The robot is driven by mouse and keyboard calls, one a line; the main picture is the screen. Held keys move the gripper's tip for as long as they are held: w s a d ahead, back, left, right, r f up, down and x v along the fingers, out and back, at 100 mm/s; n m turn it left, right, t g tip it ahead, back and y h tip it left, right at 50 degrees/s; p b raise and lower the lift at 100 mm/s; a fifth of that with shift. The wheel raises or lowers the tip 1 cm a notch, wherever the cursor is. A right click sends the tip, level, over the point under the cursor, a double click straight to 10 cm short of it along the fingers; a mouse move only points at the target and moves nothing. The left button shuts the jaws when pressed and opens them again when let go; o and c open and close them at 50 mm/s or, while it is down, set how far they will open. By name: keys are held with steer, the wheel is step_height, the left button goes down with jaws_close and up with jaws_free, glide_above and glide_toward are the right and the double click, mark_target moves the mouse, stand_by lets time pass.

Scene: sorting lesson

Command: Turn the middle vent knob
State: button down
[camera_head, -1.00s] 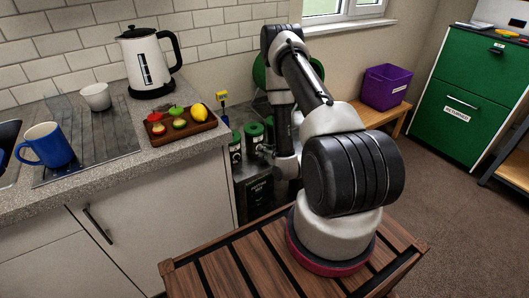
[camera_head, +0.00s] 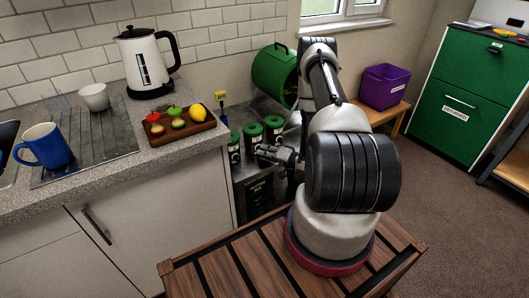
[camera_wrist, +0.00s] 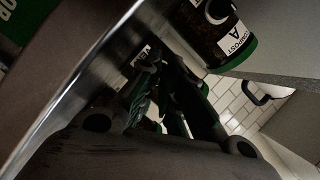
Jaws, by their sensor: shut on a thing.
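Three dark canisters with green tops stand in a row past the counter's end: left (camera_head: 234,146), middle (camera_head: 251,132) and right (camera_head: 273,126). My gripper (camera_head: 262,150) is at the front of the middle one, its fingers pointing left. In the wrist view my gripper (camera_wrist: 165,108) is shut, with dark and green parts between and behind the fingers. The middle vent knob itself is hidden by the fingers; its turn angle cannot be told.
A large green drum (camera_head: 272,80) stands behind the canisters. The counter (camera_head: 180,160) ends close to their left and holds a fruit tray (camera_head: 183,137), kettle and mugs. A purple bin (camera_head: 386,87) sits on a bench at right.

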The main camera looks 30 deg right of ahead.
steer(key=m, duration=0.1)
steer(key=m+t+y, duration=0.1)
steer(key=m, duration=0.2)
steer(key=shift+f+m+t, duration=0.25)
steer(key=shift+m+t, duration=0.05)
steer(key=shift+d, duration=0.1)
stand_by(0.4)
steer(key=c, duration=1.6)
jaws_free()
steer(key=v, duration=1.2)
steer(key=shift+d+f, duration=0.1)
